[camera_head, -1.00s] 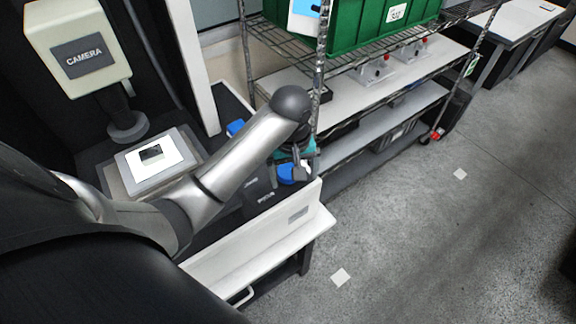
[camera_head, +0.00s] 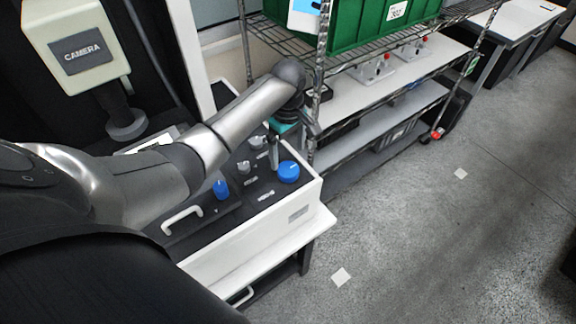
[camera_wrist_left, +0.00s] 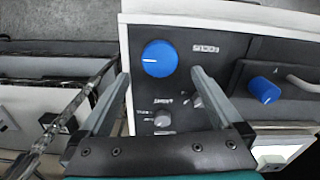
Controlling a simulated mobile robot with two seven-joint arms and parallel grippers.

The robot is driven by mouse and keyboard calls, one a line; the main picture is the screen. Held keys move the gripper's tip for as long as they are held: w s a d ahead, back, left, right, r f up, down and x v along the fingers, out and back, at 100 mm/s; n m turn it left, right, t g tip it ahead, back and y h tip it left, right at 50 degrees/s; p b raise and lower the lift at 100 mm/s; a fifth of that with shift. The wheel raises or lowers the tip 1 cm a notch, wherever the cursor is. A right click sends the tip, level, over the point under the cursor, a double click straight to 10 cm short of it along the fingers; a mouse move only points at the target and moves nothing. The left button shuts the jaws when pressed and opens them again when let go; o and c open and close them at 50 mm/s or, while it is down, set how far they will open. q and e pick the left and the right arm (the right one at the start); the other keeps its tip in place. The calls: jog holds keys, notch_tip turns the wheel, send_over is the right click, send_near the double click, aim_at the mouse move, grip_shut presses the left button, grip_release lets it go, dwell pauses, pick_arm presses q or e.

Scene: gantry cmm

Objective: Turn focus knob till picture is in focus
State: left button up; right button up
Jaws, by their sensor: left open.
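A large round blue knob (camera_head: 289,171) sits on the black control panel (camera_head: 262,176) at the right end of the bench. It also shows in the left wrist view (camera_wrist_left: 158,58), with a white label (camera_wrist_left: 206,48) beside it, too small to read surely. My left gripper (camera_head: 296,148) is open and empty, just behind the large knob in the head view. In the wrist view the knob appears between and beyond the fingertips, apart from them. A narrower blue knob (camera_head: 221,189) is also on the panel. My right gripper is out of view.
Small grey knobs (camera_head: 243,167) stand near the gripper. A camera head (camera_head: 82,50) hangs at upper left; my arm partly covers the stage below it. A wire shelf (camera_head: 380,50) with a green bin (camera_head: 370,22) and a partly cut-off screen (camera_head: 304,8) stands right behind the panel.

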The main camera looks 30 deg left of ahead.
aim_at(288, 169)
pick_arm(q)
notch_tip(288, 169, down, 6)
jog(key=shift+b, duration=0.45)
jog(key=shift+c, duration=0.2)
jog(key=c, duration=1.3)
jog(key=shift+r+m+p, duration=0.2)
jog(key=shift+m+p, duration=0.5)
jog(key=shift+p, duration=0.3)
jog(key=shift+m+p, duration=0.65)
jog(key=shift+m, duration=0.05)
jog(key=shift+f+m+p, duration=0.15)
jog(key=shift+m+p, duration=0.75)
jog(key=shift+m, duration=0.8)
